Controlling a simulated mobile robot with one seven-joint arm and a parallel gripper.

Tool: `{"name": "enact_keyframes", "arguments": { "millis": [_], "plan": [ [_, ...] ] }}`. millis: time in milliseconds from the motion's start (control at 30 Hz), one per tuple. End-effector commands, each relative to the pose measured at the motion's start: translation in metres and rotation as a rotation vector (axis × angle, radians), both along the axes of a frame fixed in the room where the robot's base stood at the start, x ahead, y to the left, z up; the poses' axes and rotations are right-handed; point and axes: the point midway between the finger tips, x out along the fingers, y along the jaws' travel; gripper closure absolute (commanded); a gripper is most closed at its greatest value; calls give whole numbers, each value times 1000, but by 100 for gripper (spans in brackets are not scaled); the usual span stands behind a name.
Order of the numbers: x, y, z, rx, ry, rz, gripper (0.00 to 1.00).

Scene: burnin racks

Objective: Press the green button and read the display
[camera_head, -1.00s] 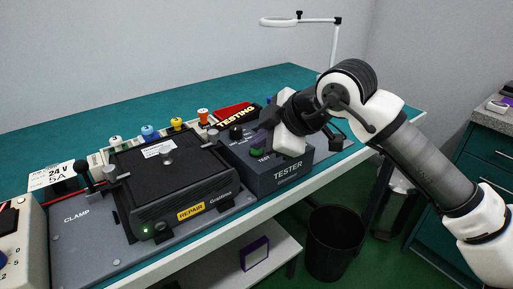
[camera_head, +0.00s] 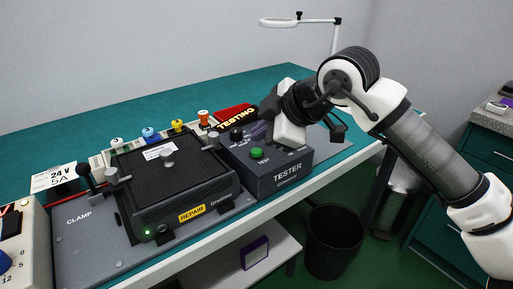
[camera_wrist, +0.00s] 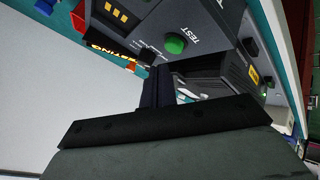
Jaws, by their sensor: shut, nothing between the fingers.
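The grey TESTER box (camera_head: 282,182) sits at the bench's front right. Its round green button (camera_head: 257,153), labelled TEST, is fully visible and also shows in the wrist view (camera_wrist: 175,43). My gripper (camera_head: 258,131) is shut and empty, its dark fingers above and behind the button, apart from it. In the wrist view the closed fingers (camera_wrist: 160,86) point towards the box. There, a dark display (camera_wrist: 115,12) with amber marks is cut by the top edge; I cannot read it. In the head view my gripper hides it. A black sign (camera_head: 235,120) behind the box reads TESTING in yellow.
Left of the tester, a black unit (camera_head: 180,185) with a REPAIR label and a lit green lamp sits in a clamp fixture (camera_head: 75,245). Coloured posts line its back. A lamp (camera_head: 300,20) stands behind. The teal bench top (camera_head: 200,95) is clear at the back.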

Motion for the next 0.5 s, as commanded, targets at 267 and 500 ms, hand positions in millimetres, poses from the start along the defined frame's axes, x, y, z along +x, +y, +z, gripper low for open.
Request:
{"name": "enact_keyframes", "arguments": {
  "millis": [267,500],
  "plan": [
    [0,0,32,-1,-1,0,100],
    [0,0,43,0,0,0,100]
  ]
}}
